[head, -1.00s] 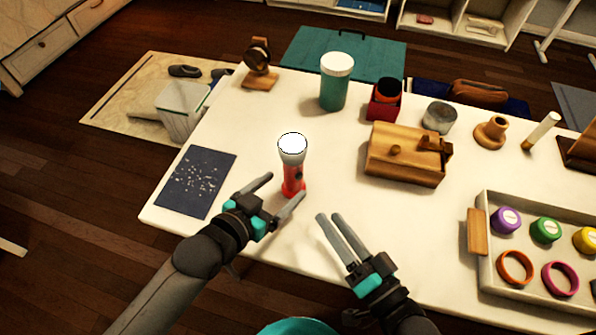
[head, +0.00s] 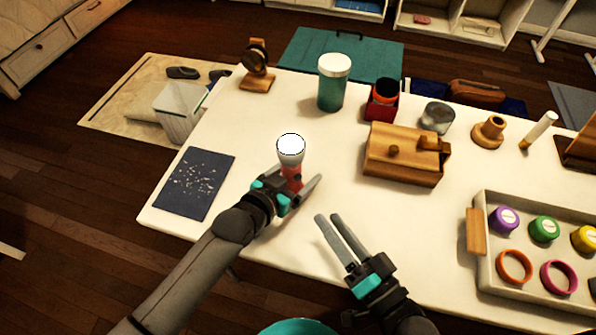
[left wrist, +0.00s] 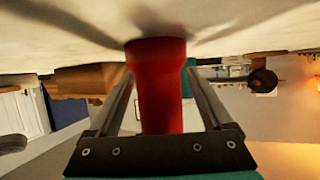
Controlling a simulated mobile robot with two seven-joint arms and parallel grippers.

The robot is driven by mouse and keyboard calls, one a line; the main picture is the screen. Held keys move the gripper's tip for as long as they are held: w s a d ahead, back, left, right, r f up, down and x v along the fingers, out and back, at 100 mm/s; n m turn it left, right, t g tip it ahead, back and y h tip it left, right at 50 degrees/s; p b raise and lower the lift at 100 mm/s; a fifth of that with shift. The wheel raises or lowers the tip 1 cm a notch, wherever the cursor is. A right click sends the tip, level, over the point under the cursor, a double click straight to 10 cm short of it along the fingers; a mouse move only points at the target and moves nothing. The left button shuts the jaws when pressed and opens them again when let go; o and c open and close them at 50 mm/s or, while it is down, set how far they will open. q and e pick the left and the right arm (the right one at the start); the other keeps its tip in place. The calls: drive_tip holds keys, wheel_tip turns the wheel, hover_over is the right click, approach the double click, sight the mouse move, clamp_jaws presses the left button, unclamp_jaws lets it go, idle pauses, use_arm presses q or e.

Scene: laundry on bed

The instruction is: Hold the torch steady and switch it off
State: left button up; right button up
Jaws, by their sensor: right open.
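The torch (head: 290,152) stands upright on the white table, with a red body and a pale head whose lens glows white at the top. My left gripper (head: 299,182) is low at the torch's red body, with its fingers on either side. In the left wrist view the red torch body (left wrist: 162,90) stands between the two fingers, with a gap visible on both sides, so the gripper is open around it. The torch's switch is hidden in both views. My right gripper (head: 328,217) is open and empty, its fingers narrowly apart, to the lower right of the torch.
A dark blue speckled sheet (head: 195,183) lies left of the torch. A teal jar (head: 333,83), a red box (head: 383,101) and a wooden box (head: 404,155) stand behind and right. A tray (head: 478,276) with colored lids and rings is at right. The table around the torch is clear.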

use_arm(q)
clamp_jaws()
idle(0.5)
idle(0.5)
use_arm(e)
clamp_jaws()
idle(1.5)
